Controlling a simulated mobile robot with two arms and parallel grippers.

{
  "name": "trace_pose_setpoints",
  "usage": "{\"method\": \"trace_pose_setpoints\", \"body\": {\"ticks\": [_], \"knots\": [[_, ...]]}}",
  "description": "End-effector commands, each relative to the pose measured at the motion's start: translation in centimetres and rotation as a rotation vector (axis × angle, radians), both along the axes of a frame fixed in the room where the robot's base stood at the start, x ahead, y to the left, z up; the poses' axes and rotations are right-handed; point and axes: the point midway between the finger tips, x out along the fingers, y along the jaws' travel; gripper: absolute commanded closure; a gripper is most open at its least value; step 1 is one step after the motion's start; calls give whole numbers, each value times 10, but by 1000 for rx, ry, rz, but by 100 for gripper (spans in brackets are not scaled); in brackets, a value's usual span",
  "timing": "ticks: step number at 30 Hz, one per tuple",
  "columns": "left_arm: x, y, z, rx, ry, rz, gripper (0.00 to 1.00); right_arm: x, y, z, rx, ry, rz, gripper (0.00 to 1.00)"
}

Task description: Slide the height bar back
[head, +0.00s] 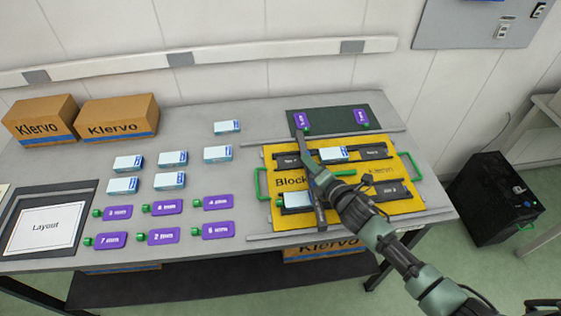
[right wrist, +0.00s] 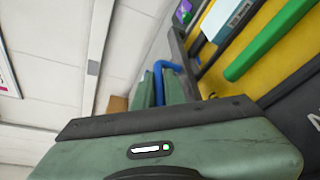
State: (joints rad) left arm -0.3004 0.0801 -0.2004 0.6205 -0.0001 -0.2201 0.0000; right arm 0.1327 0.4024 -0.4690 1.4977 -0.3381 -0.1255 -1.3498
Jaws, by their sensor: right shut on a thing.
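A long dark bar (head: 319,214), which looks like the height bar, lies across the yellow board (head: 272,217) from its back edge to its front edge. My right gripper (head: 321,176) reaches over the board at this bar. In the right wrist view the green fingers (right wrist: 160,85) are closed around a small blue part beside a dark grey bar (right wrist: 178,50). The blue part seems to be the bar's grip, but its join is mostly hidden. My left gripper is in neither view.
A white-blue box (head: 333,154) and another (head: 297,200) lie on the board. A green rod (head: 338,173) lies near the gripper. Purple tags (head: 163,236) and white boxes (head: 172,158) fill the table's left. A dark mat (head: 338,118) with two purple tags lies behind the board.

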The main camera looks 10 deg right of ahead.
Motion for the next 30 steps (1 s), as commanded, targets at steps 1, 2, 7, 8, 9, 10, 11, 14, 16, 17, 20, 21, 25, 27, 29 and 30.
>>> {"method": "trace_pose_setpoints", "body": {"ticks": [1,2,7,8,9,10,11,14,16,17,20,21,25,27,29,30], "knots": [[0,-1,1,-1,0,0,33,0,-21,-2,-11,1,-2,100],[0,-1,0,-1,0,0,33,0,-31,-2,-10,3,-3,100],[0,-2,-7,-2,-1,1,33,0,-91,-4,-9,3,-3,100],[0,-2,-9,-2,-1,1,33,0,-102,-5,-10,3,-4,100],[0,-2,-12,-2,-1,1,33,0,-117,-5,-10,3,-4,100],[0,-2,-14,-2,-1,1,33,0,-128,-6,-9,3,-4,100],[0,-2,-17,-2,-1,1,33,0,-138,-6,-10,3,-4,100],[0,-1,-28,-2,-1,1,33,0,-174,-7,-10,2,-5,100],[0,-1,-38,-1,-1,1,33,0,-199,-8,-8,2,-5,100],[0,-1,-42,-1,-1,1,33,0,-210,-8,-10,2,-5,100],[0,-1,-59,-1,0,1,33,0,-245,-10,-9,2,-6,100],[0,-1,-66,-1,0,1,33,0,-259,-10,-8,1,-6,100],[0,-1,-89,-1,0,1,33,0,-300,-10,-8,1,-5,100],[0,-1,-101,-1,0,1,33,0,-319,-10,-7,0,-5,100],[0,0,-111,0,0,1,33,0,-334,-9,-6,0,-5,100],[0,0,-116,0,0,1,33,0,-342,-9,-4,0,-5,100]]}}
